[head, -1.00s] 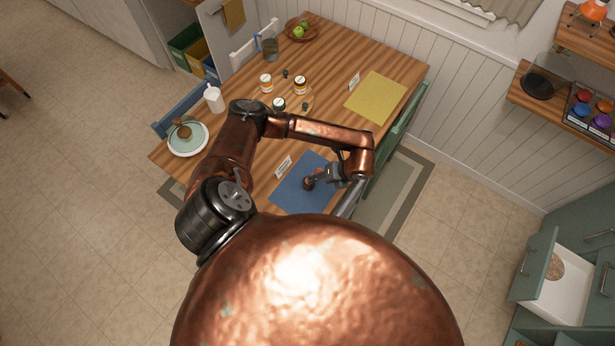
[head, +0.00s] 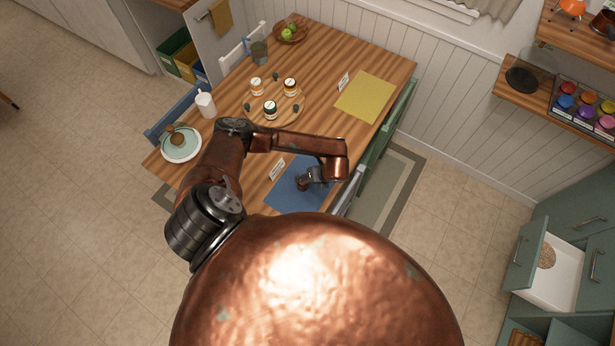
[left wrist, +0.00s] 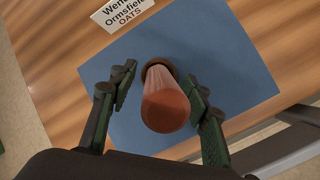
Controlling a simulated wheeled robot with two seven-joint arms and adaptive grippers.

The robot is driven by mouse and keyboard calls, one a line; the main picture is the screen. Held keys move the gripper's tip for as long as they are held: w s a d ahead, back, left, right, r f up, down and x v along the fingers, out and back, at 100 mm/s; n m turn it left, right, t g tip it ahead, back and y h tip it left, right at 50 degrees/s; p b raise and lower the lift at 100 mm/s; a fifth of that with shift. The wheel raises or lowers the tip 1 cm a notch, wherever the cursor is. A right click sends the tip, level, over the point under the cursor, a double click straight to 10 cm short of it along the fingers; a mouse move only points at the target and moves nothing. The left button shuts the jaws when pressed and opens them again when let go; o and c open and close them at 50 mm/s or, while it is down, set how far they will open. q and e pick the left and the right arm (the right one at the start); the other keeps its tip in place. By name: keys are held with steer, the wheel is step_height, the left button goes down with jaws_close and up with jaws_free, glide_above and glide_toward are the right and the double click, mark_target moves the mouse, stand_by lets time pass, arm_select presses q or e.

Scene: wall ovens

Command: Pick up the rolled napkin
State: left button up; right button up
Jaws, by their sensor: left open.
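A rust-coloured upright roll with a pale, streaked side, which looks like the rolled napkin (left wrist: 165,105), stands on the blue placemat (left wrist: 230,75). In the head view it is a small brown shape (head: 303,184) on the blue placemat (head: 285,200), partly hidden by my gripper. My left gripper (left wrist: 163,92) is open, with one finger on each side of the roll. I see a gap at the left finger; the right finger looks very close, and I cannot tell whether it touches. It also shows in the head view (head: 315,176). My right gripper is not in view.
A name card (left wrist: 122,14) stands beside the blue mat. On the wooden table (head: 330,60) are a yellow mat (head: 365,96), several jars, a white cup (head: 205,104), a plate (head: 182,152) with a brown item, and a fruit bowl (head: 290,32). A green chair (head: 385,130) is at the right edge.

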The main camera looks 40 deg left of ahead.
arm_select(q)
steer(key=shift+c, duration=0.6)
steer(key=c, duration=1)
steer(key=shift+r, duration=0.1)
steer(key=shift+c, duration=0.2)
steer(key=shift+r, duration=0.5)
steer(key=s+d+r+b, duration=0.3)
steer(key=s+d+r, duration=0.4)
steer(key=d+r, duration=0.5)
steer(key=shift+s, duration=0.15)
steer(key=shift+f, duration=0.1)
